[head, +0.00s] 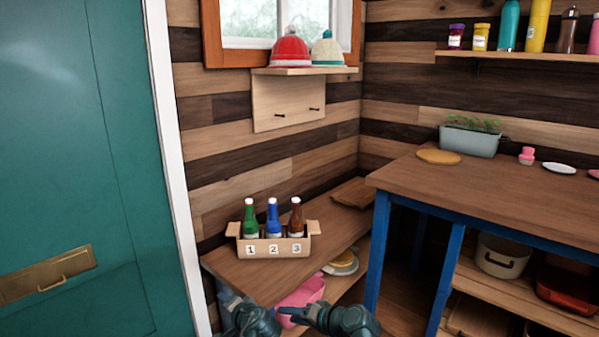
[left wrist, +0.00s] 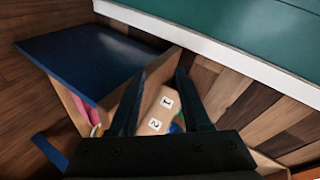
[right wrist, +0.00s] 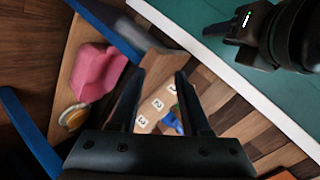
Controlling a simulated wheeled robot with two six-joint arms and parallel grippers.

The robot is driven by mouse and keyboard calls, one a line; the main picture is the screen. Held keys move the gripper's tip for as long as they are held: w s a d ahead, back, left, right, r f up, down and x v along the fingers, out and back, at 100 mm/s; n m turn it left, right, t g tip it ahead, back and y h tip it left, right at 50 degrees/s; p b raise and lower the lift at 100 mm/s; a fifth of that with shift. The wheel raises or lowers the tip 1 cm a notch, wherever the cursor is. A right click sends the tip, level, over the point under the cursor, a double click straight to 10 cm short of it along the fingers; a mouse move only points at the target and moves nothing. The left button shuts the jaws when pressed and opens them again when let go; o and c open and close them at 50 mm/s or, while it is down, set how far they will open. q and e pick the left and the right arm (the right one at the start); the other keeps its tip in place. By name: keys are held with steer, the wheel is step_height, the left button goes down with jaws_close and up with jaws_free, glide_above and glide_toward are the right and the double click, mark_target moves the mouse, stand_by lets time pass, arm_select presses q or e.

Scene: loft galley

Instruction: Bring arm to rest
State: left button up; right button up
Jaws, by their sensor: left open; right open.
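My right gripper (head: 290,314) shows at the bottom edge of the head view, its fingers toward the left. In the right wrist view its two fingers (right wrist: 160,82) stand apart with nothing between them. My left arm (head: 252,320) shows just left of it, cut off by the frame. In the left wrist view the left fingers (left wrist: 157,82) stand apart and empty. Both grippers are in front of the low wooden bench (head: 262,285), apart from the wooden caddy (head: 260,247) on it. My left arm also shows in the right wrist view (right wrist: 262,35).
The caddy is numbered 1, 2, 3 and holds green (head: 249,220), blue (head: 273,220) and brown (head: 296,218) bottles. A pink container (head: 302,294) sits under the bench top. A blue-legged table (head: 480,195) stands right. A teal door (head: 80,150) is at left.

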steer(key=s+f+n+g+h+p, duration=0.2)
steer(key=s+n+g+h+p, duration=0.35)
steer(key=s, duration=0.55)
arm_select(q)
steer(key=s+d+n+g+h+p, duration=0.1)
steer(key=s+d+g+h, duration=0.2)
steer(key=s, duration=0.4)
steer(key=s+d+f+n+g+h+p, duration=0.1)
steer(key=s+d+g, duration=0.35)
steer(key=s, duration=0.25)
steer(key=s+d+n+g+h+p, duration=0.1)
steer(key=s+d+g+h+p, duration=0.15)
steer(key=s+d, duration=0.35)
arm_select(e)
steer(key=s+d+r+n+g+h, duration=0.1)
steer(key=s+d+r+g+h, duration=0.15)
steer(key=s+d+h, duration=0.4)
arm_select(q)
step_height(320, 180, up, 37)
steer(key=s+p, duration=0.1)
steer(key=p, duration=3.5)
steer(key=shift+s+a+g+p, duration=0.25)
steer(key=shift+s+g+p, duration=0.05)
steer(key=shift+s, duration=0.05)
arm_select(e)
step_height(320, 180, up, 37)
steer(key=s+d+y, duration=0.1)
steer(key=shift+s+d+f+y, duration=0.15)
steer(key=shift+f+y, duration=0.05)
steer(key=shift+y, duration=0.1)
